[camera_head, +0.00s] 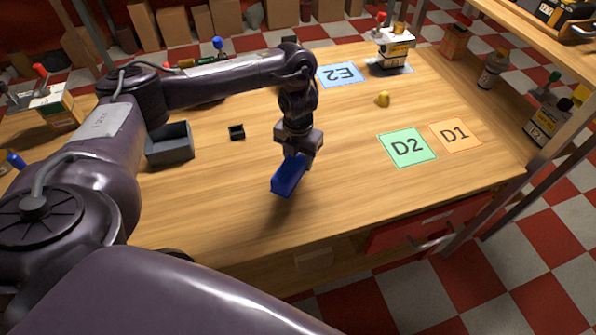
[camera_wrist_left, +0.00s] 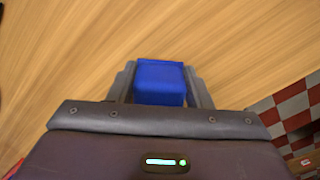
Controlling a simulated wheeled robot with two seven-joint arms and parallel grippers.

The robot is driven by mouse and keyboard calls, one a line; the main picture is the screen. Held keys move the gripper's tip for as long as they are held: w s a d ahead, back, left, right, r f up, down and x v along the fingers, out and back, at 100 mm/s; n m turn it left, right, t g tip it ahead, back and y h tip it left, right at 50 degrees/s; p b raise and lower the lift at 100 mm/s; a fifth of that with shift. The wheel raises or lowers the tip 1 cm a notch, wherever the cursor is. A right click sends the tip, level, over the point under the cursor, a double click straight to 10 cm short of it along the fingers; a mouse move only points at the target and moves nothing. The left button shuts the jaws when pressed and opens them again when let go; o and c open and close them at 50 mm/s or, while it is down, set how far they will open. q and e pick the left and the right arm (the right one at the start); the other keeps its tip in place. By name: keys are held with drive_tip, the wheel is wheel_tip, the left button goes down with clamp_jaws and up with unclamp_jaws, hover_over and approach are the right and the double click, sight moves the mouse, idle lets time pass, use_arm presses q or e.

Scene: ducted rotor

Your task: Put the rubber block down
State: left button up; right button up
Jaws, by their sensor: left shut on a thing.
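The rubber block is a blue rectangular block (camera_head: 288,176) in the middle front of the wooden table (camera_head: 350,210) in the head view. My left gripper (camera_head: 298,156) is shut on it from above, and the block hangs tilted below the fingers. A dark shadow on the wood lies below the block, which looks to be above the tabletop. In the left wrist view the blue block (camera_wrist_left: 160,82) sits between the two grey fingers, with bare wood beyond it. My right gripper is not in view.
A dark grey open bin (camera_head: 170,146) and a small black box (camera_head: 237,132) stand to the left. A green D2 card (camera_head: 407,147), an orange D1 card (camera_head: 456,135), a blue E2 card (camera_head: 342,74) and a yellow piece (camera_head: 383,99) lie to the right. Wood around the block is clear.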

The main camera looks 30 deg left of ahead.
sight(298, 169)
use_arm(q)
wheel_tip(298, 169, down, 4)
drive_tip(key=shift+f+b, duration=0.1)
drive_tip(key=shift+b, duration=0.75)
drive_tip(key=shift+f, duration=0.2)
drive_tip(key=o, duration=1.1)
